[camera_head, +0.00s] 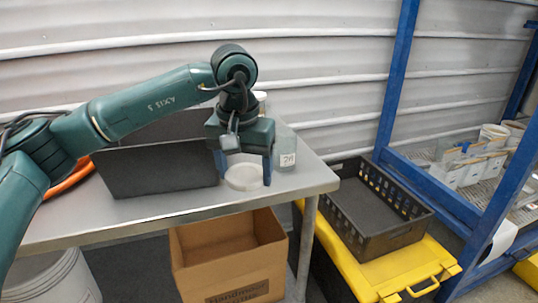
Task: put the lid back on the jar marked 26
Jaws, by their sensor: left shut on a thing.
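My left gripper (244,171) points down over the right part of the metal table (215,205). Its two blue fingers are shut on a round, pale, translucent lid (244,178). The lid is level, at or just above the table top; I cannot tell if it touches. A clear jar (286,146) stands upright just right of the gripper. Its white label (287,159) starts with a 2; the second digit is too small to read surely. The jar's top is partly hidden by the gripper, and no lid shows on it. My right gripper is not in view.
A dark grey bin (155,172) stands on the table left of the lid. A white-topped container (260,95) shows behind my gripper. A cardboard box (225,272) is below the table edge. A black crate (385,235) on a yellow box (385,275) and a blue rack (393,85) are at right.

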